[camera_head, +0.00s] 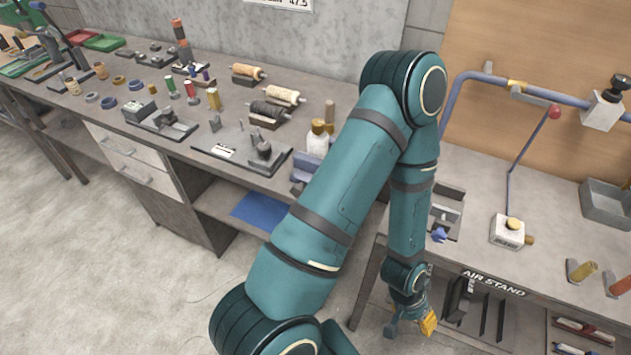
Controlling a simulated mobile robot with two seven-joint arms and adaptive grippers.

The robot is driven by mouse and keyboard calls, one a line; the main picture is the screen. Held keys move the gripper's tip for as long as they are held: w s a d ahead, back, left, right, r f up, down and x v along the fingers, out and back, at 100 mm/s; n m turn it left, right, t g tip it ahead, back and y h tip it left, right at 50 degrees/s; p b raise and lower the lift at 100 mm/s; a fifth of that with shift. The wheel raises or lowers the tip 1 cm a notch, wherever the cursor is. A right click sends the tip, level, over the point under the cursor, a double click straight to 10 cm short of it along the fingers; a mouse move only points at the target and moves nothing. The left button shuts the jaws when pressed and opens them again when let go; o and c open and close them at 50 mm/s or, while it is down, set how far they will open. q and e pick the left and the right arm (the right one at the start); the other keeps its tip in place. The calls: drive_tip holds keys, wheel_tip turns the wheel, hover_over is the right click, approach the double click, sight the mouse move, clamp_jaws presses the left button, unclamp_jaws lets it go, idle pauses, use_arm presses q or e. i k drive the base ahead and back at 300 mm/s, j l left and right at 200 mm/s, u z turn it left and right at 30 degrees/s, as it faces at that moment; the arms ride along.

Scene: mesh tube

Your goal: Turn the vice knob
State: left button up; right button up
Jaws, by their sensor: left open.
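A small grey vice-like device (446,213) sits near the left end of the right bench, partly hidden behind my arm. A blue knob (438,235) shows at its front, close to the bench edge. My left gripper (409,328) hangs below the bench top, in front of the bench, pointing down. It is open and empty, with one teal part and one yellow part showing. It is well below the blue knob and apart from it. My right gripper is not in view.
The right bench also holds a white box with a yellow knob (508,231), a blue pipe (560,98), a red-tipped lever (553,112) and a grey tray (606,203). Slotted racks (480,305) are under its edge. The left bench (330,95) is crowded with spools and small tools.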

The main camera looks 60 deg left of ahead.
sight(297, 189)
drive_tip(key=k+j+z, duration=0.2)
drive_tip(key=j+z, duration=0.15)
drive_tip(key=k+j+z, duration=0.2)
drive_tip(key=j+z, duration=0.15)
drive_tip(key=j, duration=0.15)
drive_tip(key=k+j+z, duration=0.45)
drive_tip(key=k+j, duration=0.55)
drive_tip(key=k+j+z, duration=0.15)
drive_tip(key=k+j, duration=0.15)
drive_tip(key=k, duration=0.15)
